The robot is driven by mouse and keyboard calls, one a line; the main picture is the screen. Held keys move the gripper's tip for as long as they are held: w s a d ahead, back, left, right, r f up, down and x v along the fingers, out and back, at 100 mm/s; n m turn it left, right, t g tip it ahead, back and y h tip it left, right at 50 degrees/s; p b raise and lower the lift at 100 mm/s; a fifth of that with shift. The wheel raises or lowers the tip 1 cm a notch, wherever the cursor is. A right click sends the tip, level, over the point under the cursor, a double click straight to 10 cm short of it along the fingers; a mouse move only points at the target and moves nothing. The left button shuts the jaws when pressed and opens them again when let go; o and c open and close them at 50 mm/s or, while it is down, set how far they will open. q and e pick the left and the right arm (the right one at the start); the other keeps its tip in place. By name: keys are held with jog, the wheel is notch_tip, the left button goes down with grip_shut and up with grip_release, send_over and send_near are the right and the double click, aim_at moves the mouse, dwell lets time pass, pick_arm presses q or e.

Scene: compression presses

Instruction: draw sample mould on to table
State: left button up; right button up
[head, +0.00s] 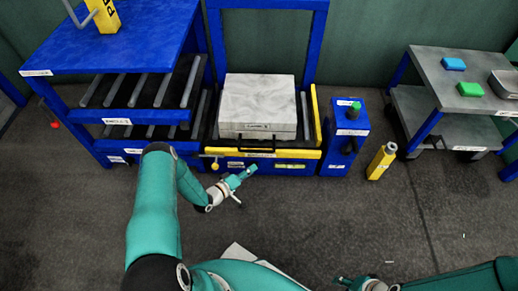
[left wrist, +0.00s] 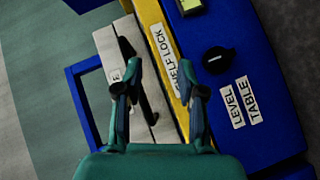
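The sample mould (head: 257,100), a pale grey mottled block with a label on its front, sits in the blue press bay in the head view. Its dark handle (head: 257,151) runs along the front, above the yellow strip. My left gripper (head: 247,176) is in front of and below the mould's front edge. In the left wrist view its two fingers (left wrist: 161,100) are apart, with part of the mould's black handle (left wrist: 138,80) showing between and beyond them. Whether they touch it I cannot tell. My right gripper (head: 358,284) is partly cut off at the bottom edge of the head view.
A yellow strip marked "SHELF LOCK" (left wrist: 162,55) and a blue panel with a black knob (left wrist: 218,59) border the mould. A blue roller rack (head: 115,55) stands left. Open floor lies in front.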

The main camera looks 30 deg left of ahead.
aim_at(260, 151)
pick_arm(q)
jog(key=s+a+n+t+h, duration=0.2)
jog(key=s+a+t, duration=0.25)
jog(key=s, duration=0.35)
jog(key=shift+g, duration=0.35)
jog(key=x, duration=0.5)
jog(key=b+x, duration=0.1)
jog(key=x, duration=1.1)
jog(key=shift+w+a+r, duration=0.1)
jog(key=shift+a+r, duration=0.25)
jog(key=shift+r, duration=0.05)
grip_shut()
jog(key=shift+d+b, duration=0.1)
jog(key=shift+b, duration=0.25)
